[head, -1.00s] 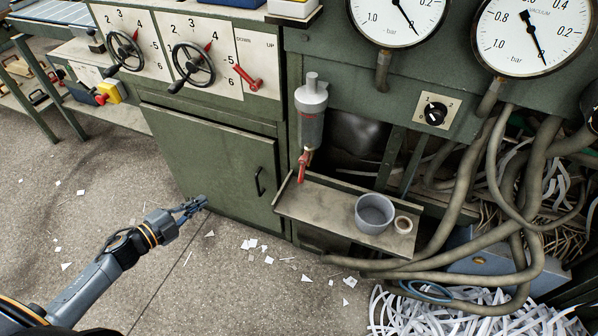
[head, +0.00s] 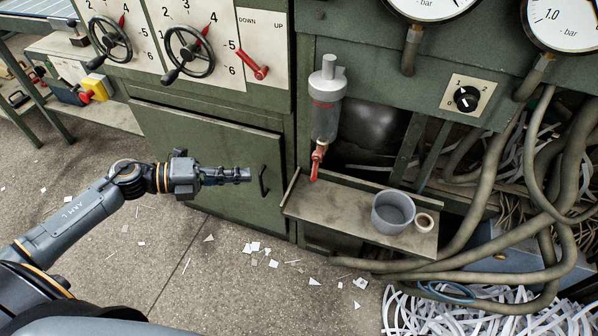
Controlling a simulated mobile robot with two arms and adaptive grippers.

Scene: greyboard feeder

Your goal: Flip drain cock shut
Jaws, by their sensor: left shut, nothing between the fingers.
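The drain cock (head: 317,161) is a red lever on a small brass-coloured fitting under a grey filter bowl (head: 326,105). Its lever points down, slightly tilted, above the left end of a small shelf. My left gripper (head: 249,175) is shut and empty. It points right, in front of the green cabinet door, to the left of the cock and apart from it. My right gripper is not in view.
A door handle (head: 263,181) is just beyond my left fingertips. Thick hoses (head: 490,215) and paper strips (head: 470,312) crowd the right. Two handwheels and a red lever (head: 253,65) are above.

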